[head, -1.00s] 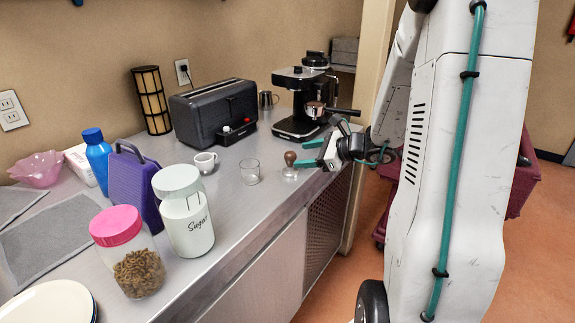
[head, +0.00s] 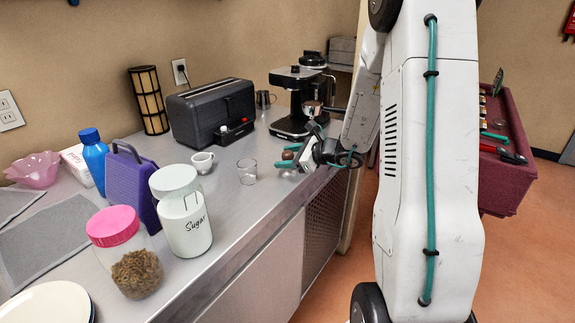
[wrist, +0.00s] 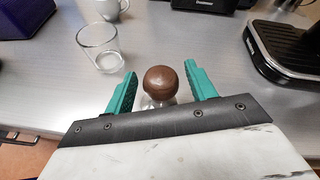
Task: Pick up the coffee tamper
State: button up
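The coffee tamper (wrist: 160,82) has a round brown wooden knob and stands upright on the metal counter. In the wrist view its knob sits between the two teal fingers of my gripper (wrist: 158,88), with a gap on each side. The fingers are open, and the tamper's base is mostly hidden below the knob. In the head view the tamper's brown knob (head: 288,155) shows at my gripper (head: 287,159), partly hidden by it.
A clear glass (head: 247,171) stands just left of the tamper, with a white cup (head: 203,162) beyond it. The espresso machine (head: 297,100) and black toaster (head: 212,115) stand behind. The counter's front edge runs close by my arm.

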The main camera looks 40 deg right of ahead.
jog(key=c, duration=1)
jog(key=shift+r, duration=0.15)
